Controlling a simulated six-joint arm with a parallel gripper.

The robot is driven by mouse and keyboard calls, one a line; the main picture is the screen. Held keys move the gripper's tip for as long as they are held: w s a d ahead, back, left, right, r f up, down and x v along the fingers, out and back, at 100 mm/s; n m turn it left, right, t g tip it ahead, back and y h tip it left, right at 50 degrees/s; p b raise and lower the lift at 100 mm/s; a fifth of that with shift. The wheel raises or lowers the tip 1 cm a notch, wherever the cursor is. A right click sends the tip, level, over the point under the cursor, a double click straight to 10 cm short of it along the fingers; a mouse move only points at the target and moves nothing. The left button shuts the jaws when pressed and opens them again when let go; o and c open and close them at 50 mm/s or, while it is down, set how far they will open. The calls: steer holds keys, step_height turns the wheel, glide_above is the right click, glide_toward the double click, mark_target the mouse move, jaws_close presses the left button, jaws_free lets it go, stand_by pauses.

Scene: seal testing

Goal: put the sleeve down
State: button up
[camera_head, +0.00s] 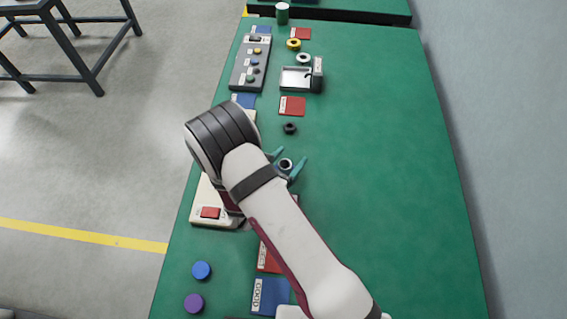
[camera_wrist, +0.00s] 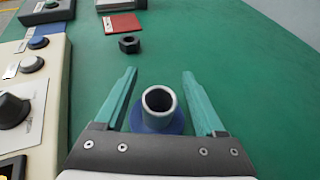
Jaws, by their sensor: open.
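The sleeve (camera_wrist: 158,101) is a grey metal tube with an open top. It stands upright on a round blue base in the wrist view, and I cannot tell whether that base is part of it. It also shows in the head view (camera_head: 285,165), partly hidden by my arm. My gripper (camera_wrist: 160,80) has its two teal fingers apart, one on each side of the sleeve, with visible gaps and no contact that I can see. In the head view my gripper (camera_head: 288,161) is low over the green table.
A black nut-like ring (camera_wrist: 129,44) lies beyond the sleeve, with a red card (camera_wrist: 122,23) behind it. A cream control box (camera_wrist: 38,95) with knobs stands close on the left. The green table (camera_head: 390,150) is clear on the right.

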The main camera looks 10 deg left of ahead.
steer(key=v, duration=1.2)
steer(key=shift+d, duration=0.1)
steer(key=s+d+r+m+g+h, duration=0.3)
steer(key=d+r+m+g, duration=0.2)
steer(key=d+m, duration=0.4)
steer(key=s+d+r+m+g+h, duration=0.2)
steer(key=d+r+m+g, duration=0.35)
steer(key=d+m, duration=0.3)
steer(key=s+d+r+m+g+y, duration=0.1)
steer(key=s+m+g+y, duration=0.15)
steer(key=s+m, duration=0.3)
steer(key=s+d+r+m+g+y, duration=0.1)
steer(key=s+r+m+g+y, duration=0.15)
steer(key=s+m, duration=0.3)
steer(key=s+a+r+m+t+y, duration=0.2)
steer(key=a+m+y, duration=0.3)
steer(key=m+y, duration=0.2)
steer(key=shift+a+m+t, duration=0.35)
steer(key=shift+a+m, duration=0.05)
steer(key=shift+m, duration=0.35)
